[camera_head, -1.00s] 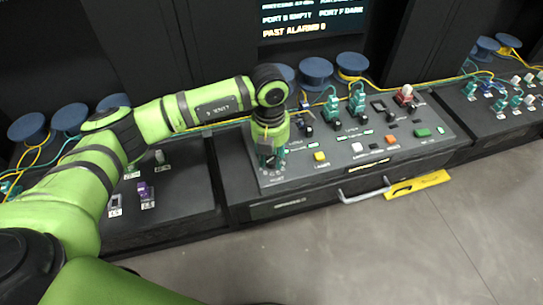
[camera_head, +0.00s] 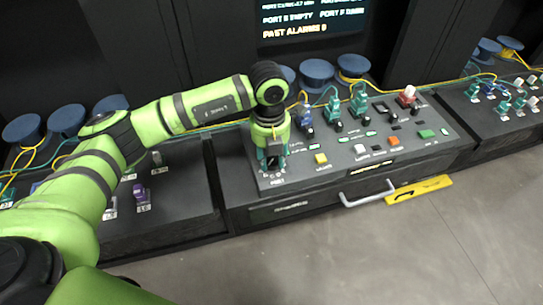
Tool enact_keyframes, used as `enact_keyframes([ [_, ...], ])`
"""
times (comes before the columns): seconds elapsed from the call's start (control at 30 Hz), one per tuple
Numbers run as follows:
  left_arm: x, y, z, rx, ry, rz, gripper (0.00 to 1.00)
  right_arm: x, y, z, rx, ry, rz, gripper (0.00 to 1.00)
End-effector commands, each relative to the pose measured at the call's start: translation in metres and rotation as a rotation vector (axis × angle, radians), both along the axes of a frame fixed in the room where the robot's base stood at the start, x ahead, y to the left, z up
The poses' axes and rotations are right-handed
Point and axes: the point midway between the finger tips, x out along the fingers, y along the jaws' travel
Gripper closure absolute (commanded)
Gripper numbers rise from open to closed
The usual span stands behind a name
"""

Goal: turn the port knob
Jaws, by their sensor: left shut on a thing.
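My left gripper (camera_head: 272,158) points down at the left end of the console panel (camera_head: 290,180). It is shut on the port knob, which its fingers and wrist hide almost wholly. Dial marks and a small label show on the panel just below the fingertips. The screen (camera_head: 312,17) at the back reads "PORT B EMPTY" and a "PORT F" line whose last word is hard to read. My right gripper is not in view.
The console bears a yellow button (camera_head: 321,158), a white button (camera_head: 360,149), a green button (camera_head: 426,134) and teal connectors (camera_head: 358,103). A drawer handle (camera_head: 367,194) and a yellow plate (camera_head: 419,187) are at the front. Blue spools (camera_head: 317,72) stand behind.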

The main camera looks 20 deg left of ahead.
Motion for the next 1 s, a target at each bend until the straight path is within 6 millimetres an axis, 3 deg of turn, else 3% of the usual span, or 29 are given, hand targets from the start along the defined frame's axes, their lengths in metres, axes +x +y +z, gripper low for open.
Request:
enact_keyframes([
  [0.13, -0.003, 0.0, -0.003, 0.001, 0.011, -0.003, 0.99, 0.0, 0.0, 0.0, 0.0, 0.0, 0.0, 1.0],
  [0.17, -0.003, 0.0, -0.003, 0.001, 0.011, -0.004, 0.59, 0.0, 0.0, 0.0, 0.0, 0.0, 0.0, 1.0],
  [0.2, -0.003, 0.0, -0.003, 0.001, 0.011, -0.004, 0.43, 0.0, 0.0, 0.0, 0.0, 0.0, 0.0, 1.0],
  [0.67, 0.0, 0.0, 0.009, 0.0, 0.001, -0.002, 0.43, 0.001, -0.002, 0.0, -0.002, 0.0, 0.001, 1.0],
  [1.0, 0.0, 0.002, 0.077, 0.0, 0.0, -0.003, 0.43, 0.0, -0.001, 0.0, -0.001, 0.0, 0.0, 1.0],
])
